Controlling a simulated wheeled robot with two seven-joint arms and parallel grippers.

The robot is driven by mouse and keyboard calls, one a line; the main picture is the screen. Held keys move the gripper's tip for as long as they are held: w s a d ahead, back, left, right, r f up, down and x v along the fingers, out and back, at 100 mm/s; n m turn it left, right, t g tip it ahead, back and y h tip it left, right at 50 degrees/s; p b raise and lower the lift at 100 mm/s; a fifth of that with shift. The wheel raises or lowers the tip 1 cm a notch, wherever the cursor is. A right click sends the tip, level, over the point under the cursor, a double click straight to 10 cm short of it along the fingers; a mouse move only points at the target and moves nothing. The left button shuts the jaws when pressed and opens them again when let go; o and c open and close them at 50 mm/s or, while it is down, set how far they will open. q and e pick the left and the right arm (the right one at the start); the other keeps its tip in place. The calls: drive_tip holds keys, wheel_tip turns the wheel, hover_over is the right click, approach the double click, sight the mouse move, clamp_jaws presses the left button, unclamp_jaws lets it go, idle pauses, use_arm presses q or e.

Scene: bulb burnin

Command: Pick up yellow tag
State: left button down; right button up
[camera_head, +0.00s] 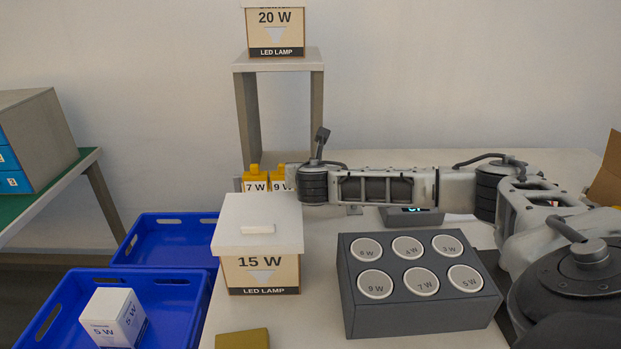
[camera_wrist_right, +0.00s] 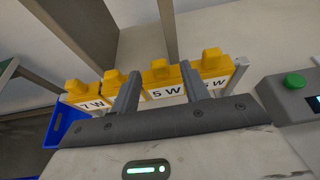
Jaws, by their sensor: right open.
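Several yellow tags with white number labels stand in a row in a rack at the back of the table. In the head view a 7 W tag (camera_head: 254,180) and a 9 W tag (camera_head: 278,178) show; my right arm hides the others. In the right wrist view a 7 W tag (camera_wrist_right: 88,95) is at the left and a 5 W tag (camera_wrist_right: 164,82) is near the middle. My right gripper (camera_wrist_right: 158,88) is open, its two fingers apart on either side of the 5 W tag; contact cannot be told. My left gripper is not in view.
A lidded 15 W box (camera_head: 260,272) stands in front of the rack. A dark block (camera_head: 420,316) with several round numbered discs is at the right. Blue crates (camera_head: 180,290) are at the left, one holding a white 5 W box (camera_head: 113,318). A green-button device (camera_wrist_right: 293,82) is right of the rack.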

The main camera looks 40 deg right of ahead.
drive_tip(key=shift+x, duration=1.2)
clamp_jaws()
drive_tip(key=shift+r, duration=0.1)
